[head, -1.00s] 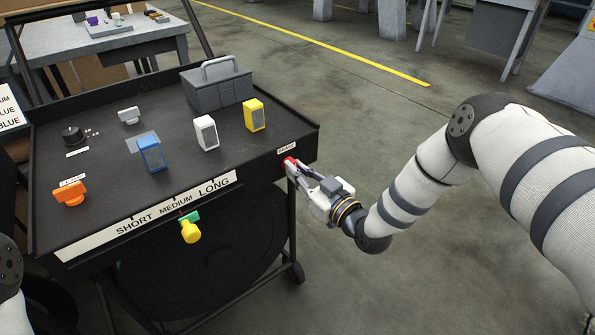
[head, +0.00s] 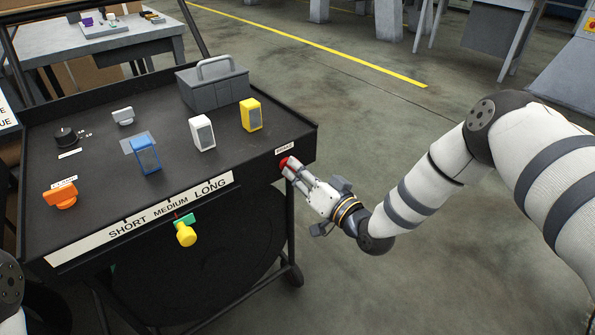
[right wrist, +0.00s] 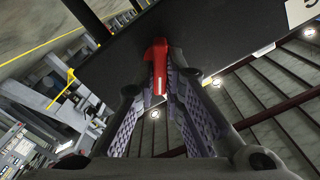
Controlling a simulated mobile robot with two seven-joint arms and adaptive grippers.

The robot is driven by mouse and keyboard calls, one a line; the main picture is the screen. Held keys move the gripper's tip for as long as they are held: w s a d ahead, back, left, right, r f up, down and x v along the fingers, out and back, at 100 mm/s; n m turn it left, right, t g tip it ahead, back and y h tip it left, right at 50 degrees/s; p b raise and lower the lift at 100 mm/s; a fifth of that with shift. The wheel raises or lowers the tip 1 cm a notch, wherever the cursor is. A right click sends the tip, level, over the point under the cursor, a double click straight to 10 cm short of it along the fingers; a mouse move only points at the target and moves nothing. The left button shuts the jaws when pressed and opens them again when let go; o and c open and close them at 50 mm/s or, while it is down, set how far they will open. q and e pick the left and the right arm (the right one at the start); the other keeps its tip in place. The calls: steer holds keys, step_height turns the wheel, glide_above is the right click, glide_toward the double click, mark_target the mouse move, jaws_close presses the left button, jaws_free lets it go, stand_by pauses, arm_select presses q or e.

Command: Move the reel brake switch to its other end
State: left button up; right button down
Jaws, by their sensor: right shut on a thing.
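The reel brake switch is a small red lever (head: 284,162) on the front face of the black cart (head: 105,225), at its right corner below a small white label (head: 285,149). My right gripper (head: 292,169) reaches it from the right and is shut on it. In the right wrist view the red lever (right wrist: 155,65) stands between the two ridged fingers (right wrist: 158,92), with its tip towards me. The fingers hide part of the lever in the head view. My left gripper is not in view; only a piece of my left arm shows at the left edge.
On the cart top are an orange clamp knob (head: 61,194), a black dial (head: 66,136), blue (head: 146,155), white (head: 202,133) and yellow (head: 251,115) blocks, and a grey toolbox (head: 215,88). A yellow knob (head: 186,234) hangs at the front.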

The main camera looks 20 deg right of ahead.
steer(key=shift+f, duration=0.1)
stand_by(0.4)
steer(key=c, duration=1.7)
jaws_free()
steer(key=v, duration=1.2)
